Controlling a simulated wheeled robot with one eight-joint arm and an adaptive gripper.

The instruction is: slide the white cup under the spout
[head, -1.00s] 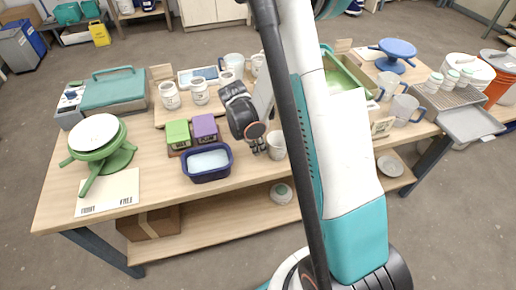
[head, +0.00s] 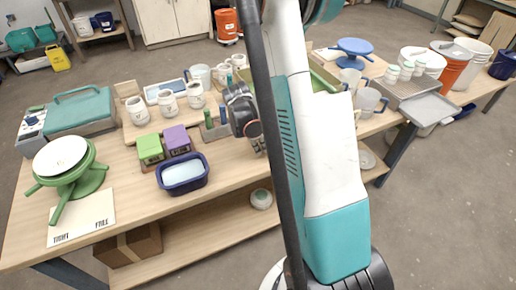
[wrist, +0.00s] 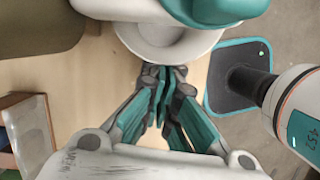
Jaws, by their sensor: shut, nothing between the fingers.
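The white cup (wrist: 165,47) shows in the wrist view as a pale round rim just beyond my fingertips, partly covered by a white and teal link of my arm. My gripper (wrist: 165,78) is shut and empty, pointing down at the table, with its tips against or just beside the cup's near side; I cannot tell if they touch. In the head view my gripper (head: 258,150) is low over the table near its front edge. The cup is hidden there, behind my arm and the dark column. I cannot make out the spout.
A navy tub (head: 183,173) and green and purple blocks (head: 163,146) stand left of my gripper. A small rack with green cylinders (head: 209,120) is behind it. A grey pitcher (head: 369,101) stands right of my arm. An olive container (wrist: 38,25) is close in the wrist view.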

